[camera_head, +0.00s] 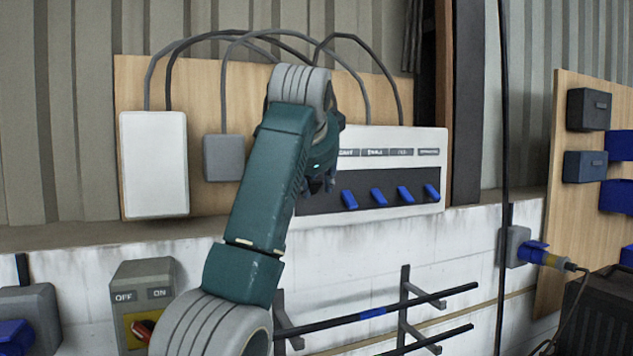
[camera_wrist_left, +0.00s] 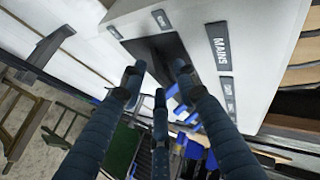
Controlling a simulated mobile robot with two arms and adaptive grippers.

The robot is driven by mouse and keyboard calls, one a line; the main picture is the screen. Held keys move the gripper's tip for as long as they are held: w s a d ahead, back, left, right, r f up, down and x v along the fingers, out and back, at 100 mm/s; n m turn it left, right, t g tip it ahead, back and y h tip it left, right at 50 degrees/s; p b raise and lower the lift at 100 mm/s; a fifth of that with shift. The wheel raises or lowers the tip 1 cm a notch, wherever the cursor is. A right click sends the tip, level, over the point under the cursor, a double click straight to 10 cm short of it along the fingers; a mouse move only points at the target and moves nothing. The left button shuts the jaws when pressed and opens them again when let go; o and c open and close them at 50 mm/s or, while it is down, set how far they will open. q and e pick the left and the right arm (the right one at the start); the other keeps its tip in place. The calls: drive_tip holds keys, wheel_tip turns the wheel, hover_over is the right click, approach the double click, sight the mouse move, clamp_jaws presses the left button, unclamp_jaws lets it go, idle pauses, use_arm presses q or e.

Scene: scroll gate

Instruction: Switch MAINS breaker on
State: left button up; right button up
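The white breaker panel (camera_head: 395,145) has a dark strip with several blue levers, all pointing down in the head view. My left arm hides its left part, where no MAINS label shows. In the left wrist view the MAINS label (camera_wrist_left: 220,50) is on the panel face (camera_wrist_left: 260,40), close to the fingers. My left gripper (camera_wrist_left: 158,80) has its fingers spread, at the dark strip (camera_wrist_left: 160,52). Blue lever parts (camera_wrist_left: 190,118) show between and behind the fingers; which is the MAINS lever, and any contact, I cannot tell. In the head view my left gripper (camera_head: 320,178) is mostly hidden behind its wrist.
A white box (camera_head: 154,163) and a grey box (camera_head: 223,158) with cables are left of the panel on the wooden board. An OFF/ON switch box (camera_head: 145,290) stands below left. Bars on a rack (camera_head: 404,310) stick out below the panel. A blue plug (camera_head: 533,251) is at right.

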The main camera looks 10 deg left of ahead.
use_arm(q)
drive_tip(key=shift+s+r, duration=0.35)
drive_tip(key=shift+r, duration=0.05)
drive_tip(key=v, duration=1.1)
drive_tip(key=shift+f, duration=0.2)
